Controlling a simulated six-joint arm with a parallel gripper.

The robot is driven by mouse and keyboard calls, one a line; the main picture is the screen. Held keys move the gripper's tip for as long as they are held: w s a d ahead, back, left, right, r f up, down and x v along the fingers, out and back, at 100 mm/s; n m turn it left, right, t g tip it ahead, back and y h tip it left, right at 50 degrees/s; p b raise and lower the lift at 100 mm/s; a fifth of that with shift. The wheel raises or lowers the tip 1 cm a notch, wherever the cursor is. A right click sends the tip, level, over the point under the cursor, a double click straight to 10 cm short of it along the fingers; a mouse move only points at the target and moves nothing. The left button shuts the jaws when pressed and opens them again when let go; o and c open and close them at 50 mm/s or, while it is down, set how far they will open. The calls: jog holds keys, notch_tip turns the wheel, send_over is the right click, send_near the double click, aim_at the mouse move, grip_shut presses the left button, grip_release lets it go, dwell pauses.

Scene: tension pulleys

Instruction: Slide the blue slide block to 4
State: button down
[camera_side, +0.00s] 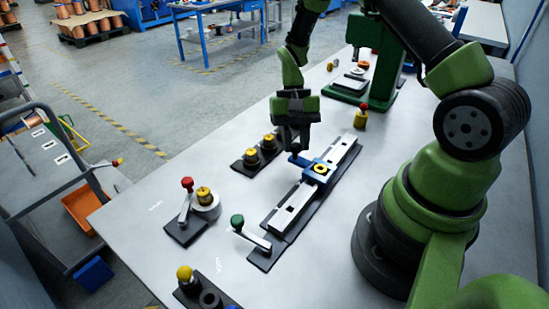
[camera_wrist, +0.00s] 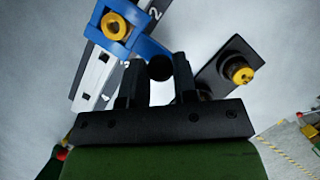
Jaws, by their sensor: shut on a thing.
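The blue slide block (camera_side: 311,177) sits on the pale rail (camera_side: 290,213) of a dark base, around the middle of its length, with a yellow ring on top. In the wrist view the blue block (camera_wrist: 134,43) shows at the upper left, with a blue arm reaching toward my fingers. My gripper (camera_side: 295,152) is low beside the rail, at the block's handle side. In the wrist view my gripper (camera_wrist: 159,66) is shut on the block's dark round handle. A mark "2" (camera_wrist: 155,13) shows beside the rail; I see no 4.
A dark plate with two yellow-topped pulleys (camera_side: 260,150) stands close left of my gripper. A green-knobbed lever (camera_side: 238,221) is at the rail's near end. A red-knobbed lever (camera_side: 187,184) stands further left. A yellow post with a red top (camera_side: 361,117) is behind the rail.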

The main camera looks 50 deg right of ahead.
jog(key=d, duration=1.3)
jog(key=shift+d, duration=0.2)
jog(key=c, duration=0.9)
grip_release()
jog(key=shift+a, duration=0.1)
jog(key=v, duration=1)
